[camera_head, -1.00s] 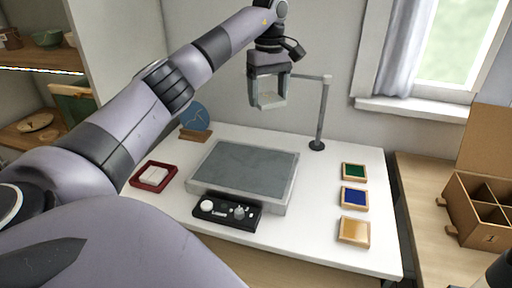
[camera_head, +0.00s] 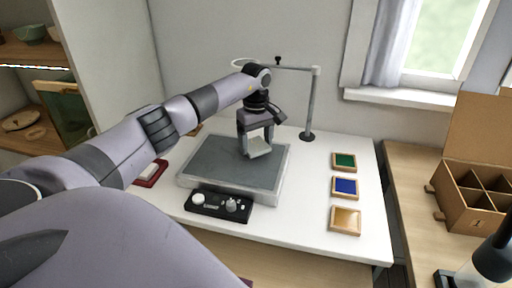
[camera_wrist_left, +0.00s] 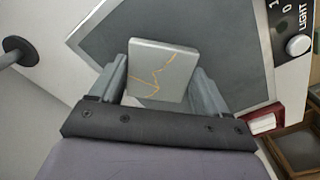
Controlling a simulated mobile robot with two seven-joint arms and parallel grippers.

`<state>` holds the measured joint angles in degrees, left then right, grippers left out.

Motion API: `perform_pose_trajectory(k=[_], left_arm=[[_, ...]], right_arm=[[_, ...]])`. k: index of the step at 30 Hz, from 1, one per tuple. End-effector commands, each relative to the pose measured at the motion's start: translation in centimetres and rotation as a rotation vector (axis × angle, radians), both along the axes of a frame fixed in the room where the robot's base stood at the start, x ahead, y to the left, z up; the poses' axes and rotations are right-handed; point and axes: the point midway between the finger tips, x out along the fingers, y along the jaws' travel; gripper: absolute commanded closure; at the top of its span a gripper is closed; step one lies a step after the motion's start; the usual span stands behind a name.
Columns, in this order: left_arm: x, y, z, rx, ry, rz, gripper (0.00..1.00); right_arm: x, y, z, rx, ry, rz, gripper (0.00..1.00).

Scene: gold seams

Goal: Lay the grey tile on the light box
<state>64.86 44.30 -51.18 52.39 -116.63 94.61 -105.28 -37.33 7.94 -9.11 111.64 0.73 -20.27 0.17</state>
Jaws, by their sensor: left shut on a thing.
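The grey tile (camera_head: 258,147) is held between the fingers of my left gripper (camera_head: 256,145), over the right part of the light box. In the left wrist view the tile (camera_wrist_left: 162,72) is a pale grey square with thin branching gold seams, gripped at its two sides by the left gripper (camera_wrist_left: 165,85). The light box (camera_head: 268,196) is a flat slab with a dark grey top and a paler rim; it also shows in the left wrist view (camera_wrist_left: 225,45). I cannot tell how small the gap under the tile is. My right gripper is not in view.
A black control panel (camera_head: 218,205) is at the light box's front. A stand (camera_head: 309,110) rises behind it. Green (camera_head: 344,161), blue (camera_head: 344,187) and gold (camera_head: 345,220) framed squares lie right. A red tray (camera_head: 151,174) is left, partly hidden by my arm. A divided box (camera_head: 468,205) stands far right.

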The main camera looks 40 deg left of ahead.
Motion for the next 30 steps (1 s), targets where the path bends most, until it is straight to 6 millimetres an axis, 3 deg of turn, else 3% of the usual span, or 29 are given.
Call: perform_pose_trajectory(k=[4, 15, 16, 18, 26, 30], left_arm=[[0.0, 0.0, -2.2, -0.001, 0.002, 0.001, 0.59], [0.0, 0.0, -2.8, 0.0, -0.001, 0.0, 0.59], [0.0, 0.0, -2.8, 0.0, 0.0, 0.0, 0.21], [0.0, 0.0, -2.7, 0.0, 0.0, 0.0, 0.0], [0.0, 0.0, -2.5, -0.001, 0.0, 0.0, 0.0], [0.1, 0.0, -1.4, 0.0, -0.002, 0.0, 0.0]], right_arm=[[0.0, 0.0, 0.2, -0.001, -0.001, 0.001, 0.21], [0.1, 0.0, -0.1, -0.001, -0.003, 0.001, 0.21], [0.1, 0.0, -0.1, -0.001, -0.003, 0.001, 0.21], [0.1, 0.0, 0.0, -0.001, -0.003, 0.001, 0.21], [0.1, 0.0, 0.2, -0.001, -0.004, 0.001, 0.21], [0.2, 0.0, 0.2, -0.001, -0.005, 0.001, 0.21]])
